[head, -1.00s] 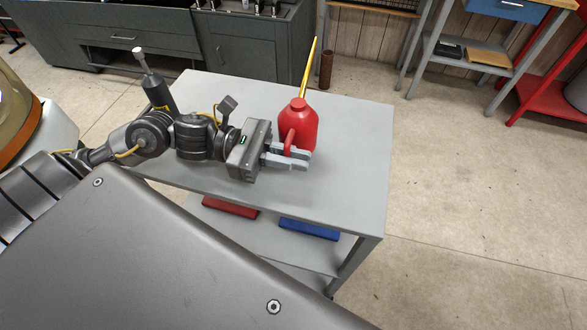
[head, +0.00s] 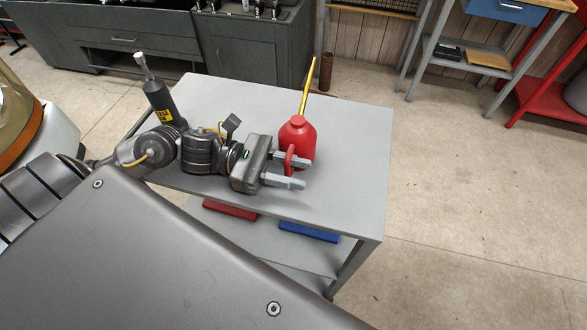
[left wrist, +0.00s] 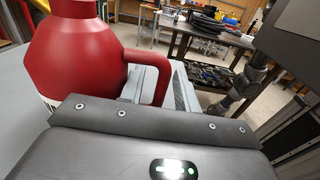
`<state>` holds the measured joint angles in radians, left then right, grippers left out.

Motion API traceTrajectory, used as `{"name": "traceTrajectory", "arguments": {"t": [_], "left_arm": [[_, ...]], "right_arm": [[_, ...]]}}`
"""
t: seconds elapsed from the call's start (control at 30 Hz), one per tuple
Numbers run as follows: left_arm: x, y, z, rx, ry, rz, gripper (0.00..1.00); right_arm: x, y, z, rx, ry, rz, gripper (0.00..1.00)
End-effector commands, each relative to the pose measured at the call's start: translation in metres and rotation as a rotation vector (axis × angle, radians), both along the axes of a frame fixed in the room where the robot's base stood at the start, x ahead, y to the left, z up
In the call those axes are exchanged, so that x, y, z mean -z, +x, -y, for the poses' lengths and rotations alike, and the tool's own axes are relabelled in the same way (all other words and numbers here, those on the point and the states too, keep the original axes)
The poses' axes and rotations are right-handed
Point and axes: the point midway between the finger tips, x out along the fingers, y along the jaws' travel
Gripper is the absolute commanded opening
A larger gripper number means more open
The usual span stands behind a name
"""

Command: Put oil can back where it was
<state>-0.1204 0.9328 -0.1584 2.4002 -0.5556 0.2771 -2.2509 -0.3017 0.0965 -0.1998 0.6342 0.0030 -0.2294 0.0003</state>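The red oil can (head: 297,130) with a long yellow spout stands upright on the grey cart top (head: 350,140). Its handle faces my left gripper (head: 305,170). The left gripper is open, its two fingers apart, with the handle loop between or close beside them. In the left wrist view, the can (left wrist: 75,50) fills the left side and its handle (left wrist: 163,82) reaches down between the grey fingers, partly hidden by the gripper body. My right gripper is not in view.
A black bottle-shaped tool (head: 160,100) with a yellow label stands on the cart's left side, behind my arm. A red bar (head: 230,210) and a blue bar (head: 309,231) lie on the lower shelf. The cart top's right side is clear.

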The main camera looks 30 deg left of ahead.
Motion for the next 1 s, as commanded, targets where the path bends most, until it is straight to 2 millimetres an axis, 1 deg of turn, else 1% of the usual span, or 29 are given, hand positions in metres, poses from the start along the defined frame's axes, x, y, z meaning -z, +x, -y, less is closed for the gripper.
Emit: {"name": "traceTrajectory", "arguments": {"t": [0.07,0.23,0.37,0.4,0.57,0.8,1.0], "left_arm": [[0.0,0.0,0.0,0.0,0.0,0.0,0.32],[0.0,0.0,0.0,0.0,0.0,0.0,0.32],[-0.005,0.0,-0.001,-0.001,0.001,-0.001,0.32],[0.001,-0.002,-0.006,-0.002,0.002,-0.004,0.32],[0.003,-0.01,-0.031,0.001,0.007,-0.004,0.32],[0.0,-0.019,-0.067,-0.002,0.002,-0.007,0.32],[-0.002,-0.025,-0.091,0.0,0.002,-0.005,0.32]], "right_arm": [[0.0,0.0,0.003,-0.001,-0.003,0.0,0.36],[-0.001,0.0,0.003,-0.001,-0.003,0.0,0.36],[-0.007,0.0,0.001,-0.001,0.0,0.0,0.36],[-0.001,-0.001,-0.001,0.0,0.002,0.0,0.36],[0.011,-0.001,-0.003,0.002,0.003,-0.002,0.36],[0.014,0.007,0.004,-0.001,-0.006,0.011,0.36],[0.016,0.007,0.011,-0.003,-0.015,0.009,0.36]]}}
